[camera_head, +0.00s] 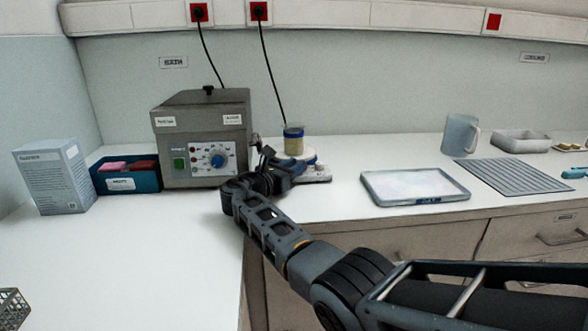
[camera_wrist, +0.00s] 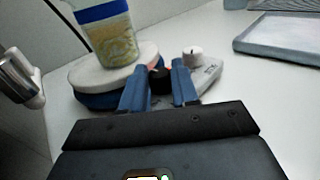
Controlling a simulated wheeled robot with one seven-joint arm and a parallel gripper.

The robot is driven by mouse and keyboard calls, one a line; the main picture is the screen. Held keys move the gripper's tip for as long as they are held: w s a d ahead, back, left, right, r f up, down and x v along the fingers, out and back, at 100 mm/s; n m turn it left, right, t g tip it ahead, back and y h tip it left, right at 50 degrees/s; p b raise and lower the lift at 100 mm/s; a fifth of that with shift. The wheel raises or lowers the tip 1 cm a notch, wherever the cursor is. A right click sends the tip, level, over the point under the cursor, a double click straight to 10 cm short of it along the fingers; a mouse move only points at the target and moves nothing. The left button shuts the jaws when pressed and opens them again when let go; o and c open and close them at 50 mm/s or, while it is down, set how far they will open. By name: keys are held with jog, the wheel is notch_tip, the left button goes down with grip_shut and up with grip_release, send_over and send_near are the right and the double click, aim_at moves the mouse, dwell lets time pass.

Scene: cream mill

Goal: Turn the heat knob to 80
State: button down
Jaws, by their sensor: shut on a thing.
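A stirrer hotplate (camera_head: 318,173) stands on the counter beside the grey bath, with a round white top and a blue underside; it also shows in the wrist view (camera_wrist: 92,76). A jar with a blue band and yellowish contents (camera_head: 293,143) stands on its top. In the wrist view, my gripper (camera_wrist: 160,84) has its blue fingers shut on a black knob (camera_wrist: 160,76) at the hotplate's front. A white knob (camera_wrist: 193,57) sits to the right of the fingers, untouched by them. No scale or setting is readable, and the fingers partly hide the gripped knob.
A blue bin (camera_head: 126,178) and a carton (camera_head: 54,178) are further left. A shallow tray (camera_head: 414,198) lies to the right. The front left counter is mostly clear.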

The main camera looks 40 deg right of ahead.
jog(key=shift+f, duration=0.1)
dwell(0.3)
jog(key=c, duration=0.9)
grip_release()
jog(key=shift+o, duration=0.2)
jog(key=shift+a, duration=0.5)
jog(key=a, duration=0.2)
jog(key=s+a, duration=0.1)
jog(key=a, duration=0.3)
jog(key=shift+s+a, duration=0.25)
jog(key=shift+s, duration=0.1)
